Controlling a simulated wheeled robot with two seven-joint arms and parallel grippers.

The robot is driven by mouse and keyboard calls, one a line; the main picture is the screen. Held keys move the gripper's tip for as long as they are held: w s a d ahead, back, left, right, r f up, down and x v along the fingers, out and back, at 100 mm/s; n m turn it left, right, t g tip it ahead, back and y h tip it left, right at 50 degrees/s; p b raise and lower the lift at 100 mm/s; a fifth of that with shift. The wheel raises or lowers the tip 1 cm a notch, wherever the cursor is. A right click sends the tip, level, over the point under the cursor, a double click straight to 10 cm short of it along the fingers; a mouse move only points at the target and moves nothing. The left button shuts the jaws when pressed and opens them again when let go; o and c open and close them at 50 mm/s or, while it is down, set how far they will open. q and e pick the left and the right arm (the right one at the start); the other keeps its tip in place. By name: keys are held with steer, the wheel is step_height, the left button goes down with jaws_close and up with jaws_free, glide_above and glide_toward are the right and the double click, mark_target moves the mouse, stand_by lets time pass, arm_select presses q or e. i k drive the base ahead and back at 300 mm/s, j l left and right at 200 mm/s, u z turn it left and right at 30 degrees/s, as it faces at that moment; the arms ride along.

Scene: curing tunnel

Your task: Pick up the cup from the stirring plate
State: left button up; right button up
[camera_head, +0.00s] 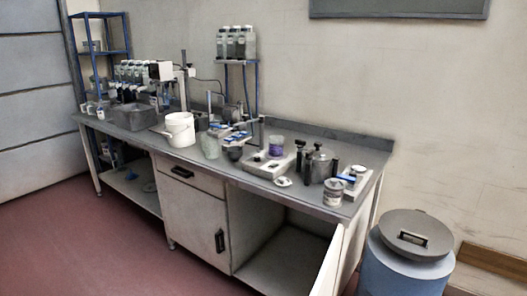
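A small clear cup with purple contents (277,147) stands upright at the back of a flat white device (262,170) on the right half of the bench. The device looks like the stirring plate, with small dark items on its top. I cannot tell for sure whether the cup rests on the plate or just behind it. Neither of my grippers shows in the head view.
The crowded bench (250,180) also holds a white bucket (180,129), a dark lidded pot (320,166) and a small jar (333,192) near the front edge. A blue drum (405,272) stands right of the bench. The red floor (90,240) in front is clear.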

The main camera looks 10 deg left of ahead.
mark_target(276, 143)
steer(key=j, duration=1.5)
steer(key=i+j, duration=0.5)
steer(key=j, duration=0.25)
steer(key=i+j, duration=0.25)
steer(key=i, duration=1.05)
